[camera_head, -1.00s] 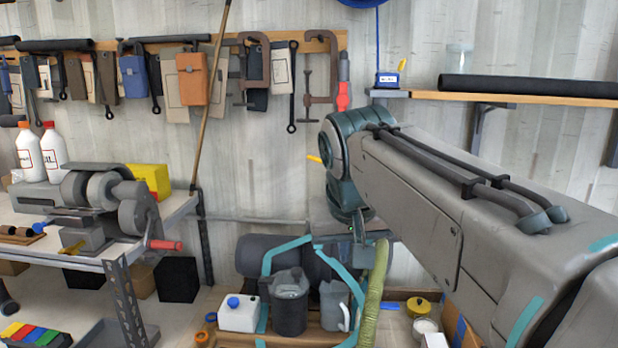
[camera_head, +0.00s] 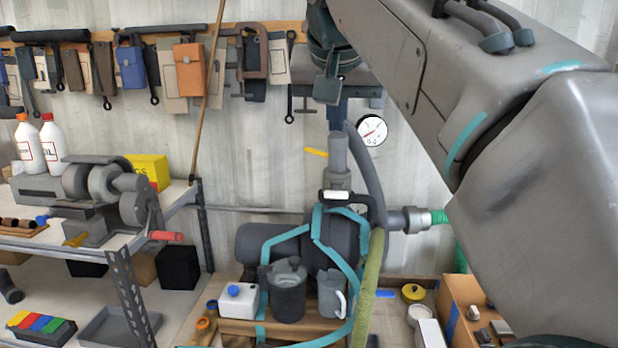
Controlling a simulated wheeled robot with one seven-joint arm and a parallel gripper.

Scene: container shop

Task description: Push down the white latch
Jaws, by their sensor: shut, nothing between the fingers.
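The white latch (camera_head: 336,195) is a short white bar in a dark holder on the grey upright pipe of the pump assembly, near the middle of the head view. My gripper (camera_head: 337,116) hangs from the wrist at the top centre, above the latch and apart from it in the picture. It points down near the top of the pipe (camera_head: 338,160), and its fingers are small and dark there. It is shut and holds nothing. How far it is from the pipe in depth is hard to tell.
A yellow lever (camera_head: 316,152) sticks out left of the pipe. A round gauge (camera_head: 372,130) and a dark hose (camera_head: 370,178) are on the right. Jugs (camera_head: 288,292) stand on the wooden base below. A workbench (camera_head: 130,245) is at the left, and a wooden pole (camera_head: 207,110) leans against the wall.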

